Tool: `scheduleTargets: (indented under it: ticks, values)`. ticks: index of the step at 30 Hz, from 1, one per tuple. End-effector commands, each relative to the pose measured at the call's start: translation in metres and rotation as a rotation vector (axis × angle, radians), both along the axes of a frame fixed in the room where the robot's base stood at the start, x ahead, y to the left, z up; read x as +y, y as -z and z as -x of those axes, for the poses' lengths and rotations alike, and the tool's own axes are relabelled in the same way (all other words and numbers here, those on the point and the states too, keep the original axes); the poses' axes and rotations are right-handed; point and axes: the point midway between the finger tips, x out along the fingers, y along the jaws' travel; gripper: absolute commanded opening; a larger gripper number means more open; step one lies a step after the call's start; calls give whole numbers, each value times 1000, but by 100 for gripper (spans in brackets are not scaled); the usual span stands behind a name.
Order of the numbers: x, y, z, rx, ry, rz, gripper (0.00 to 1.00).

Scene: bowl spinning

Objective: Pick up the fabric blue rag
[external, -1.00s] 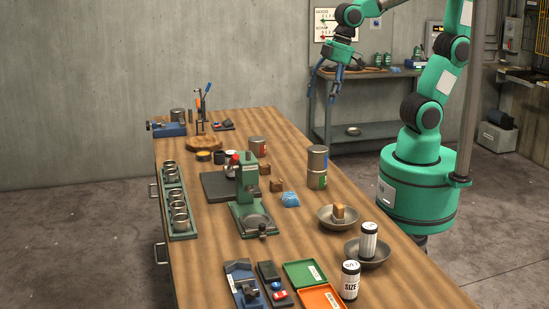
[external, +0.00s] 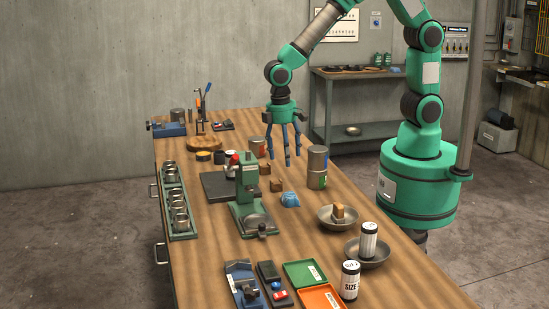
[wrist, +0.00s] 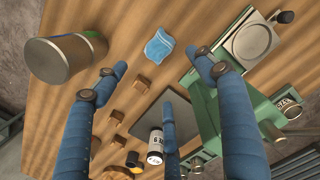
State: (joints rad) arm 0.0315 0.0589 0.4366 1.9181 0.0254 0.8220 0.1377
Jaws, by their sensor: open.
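The blue rag (external: 290,200) lies crumpled on the wooden workbench, to the right of the green press in the external view. In the wrist view the rag (wrist: 159,46) shows near the top middle, beyond the fingertips. My gripper (external: 286,160) points down above the bench, higher than the rag and slightly farther back, with its blue fingers spread and nothing between them. Its fingers also frame the lower half of the wrist view (wrist: 160,85). The rag is not touched by any finger.
A tall metal can (external: 317,167) stands right of the rag, and the green press (external: 247,188) stands left. Small wooden blocks (external: 276,185) lie behind it. A metal bowl (external: 330,222) holding a block sits to the front right. Bare wood surrounds the rag's front.

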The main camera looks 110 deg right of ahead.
Motion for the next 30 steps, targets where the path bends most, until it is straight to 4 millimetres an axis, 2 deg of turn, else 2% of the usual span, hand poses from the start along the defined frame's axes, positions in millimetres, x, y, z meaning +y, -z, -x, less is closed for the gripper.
scheduleTargets:
  ticks: [3,6,20,26,30]
  values:
    - [-1,13,-3,19,6,-1,70]
    - [-1,18,-5,25,8,-1,70]
    - [0,23,-4,26,9,-1,70]
    - [0,43,-1,28,9,-1,70]
    - [1,65,2,28,9,-1,70]
